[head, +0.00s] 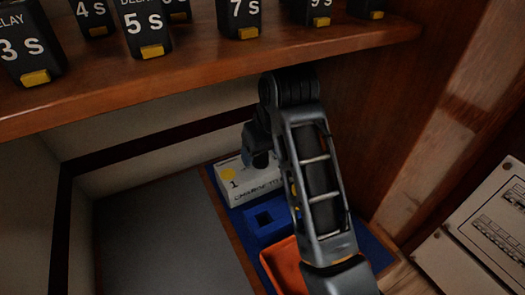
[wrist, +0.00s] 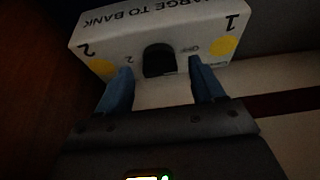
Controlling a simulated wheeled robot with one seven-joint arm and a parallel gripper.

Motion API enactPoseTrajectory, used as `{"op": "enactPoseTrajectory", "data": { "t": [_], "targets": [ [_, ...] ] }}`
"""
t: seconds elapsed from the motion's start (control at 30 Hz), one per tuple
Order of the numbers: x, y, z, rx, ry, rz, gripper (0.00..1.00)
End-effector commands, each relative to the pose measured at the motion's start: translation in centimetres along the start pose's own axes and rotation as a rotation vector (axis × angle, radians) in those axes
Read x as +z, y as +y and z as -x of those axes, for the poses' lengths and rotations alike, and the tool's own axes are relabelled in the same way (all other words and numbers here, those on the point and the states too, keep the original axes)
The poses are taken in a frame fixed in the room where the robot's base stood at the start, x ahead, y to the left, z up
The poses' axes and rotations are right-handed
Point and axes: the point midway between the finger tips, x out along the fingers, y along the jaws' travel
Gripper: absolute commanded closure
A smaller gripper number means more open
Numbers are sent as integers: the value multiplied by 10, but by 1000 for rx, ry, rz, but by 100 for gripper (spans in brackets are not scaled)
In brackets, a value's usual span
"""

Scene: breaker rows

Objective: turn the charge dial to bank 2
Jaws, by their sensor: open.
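The charge unit (head: 250,184) is a white box lettered "CHARGE TO BANK", standing at the back of the blue mat; its label is upside down in the wrist view (wrist: 122,37). Yellow spots mark 1 (wrist: 222,47) and 2 (wrist: 102,67) at its two ends. The dark charge dial (wrist: 159,60) sits between them; I cannot tell which mark it points to. My gripper (wrist: 160,76) is open, its blue fingertips on either side of the dial; contact cannot be told. In the head view my gripper (head: 260,158) and arm hide part of the unit.
A wooden shelf (head: 200,64) above carries several black delay blocks with yellow tabs. A blue socket block (head: 252,232) and an orange tray (head: 277,266) stand in front of the unit. A grey panel (head: 160,235) lies to the left, and a white breaker panel (head: 450,262) at right.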

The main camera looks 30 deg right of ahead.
Motion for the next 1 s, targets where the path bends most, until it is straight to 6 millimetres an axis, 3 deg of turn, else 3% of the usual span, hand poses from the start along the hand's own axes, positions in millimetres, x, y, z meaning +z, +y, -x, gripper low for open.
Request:
{"op": "enactPoseTrajectory", "data": {
  "t": [0.3, 0.87, 1.0],
  "targets": [
    [1, 0, -3, 0, -1, 0, 33],
    [1, 0, -2, 0, 0, 0, 86],
    [1, 0, -2, 1, -1, -3, 88]
  ]
}}
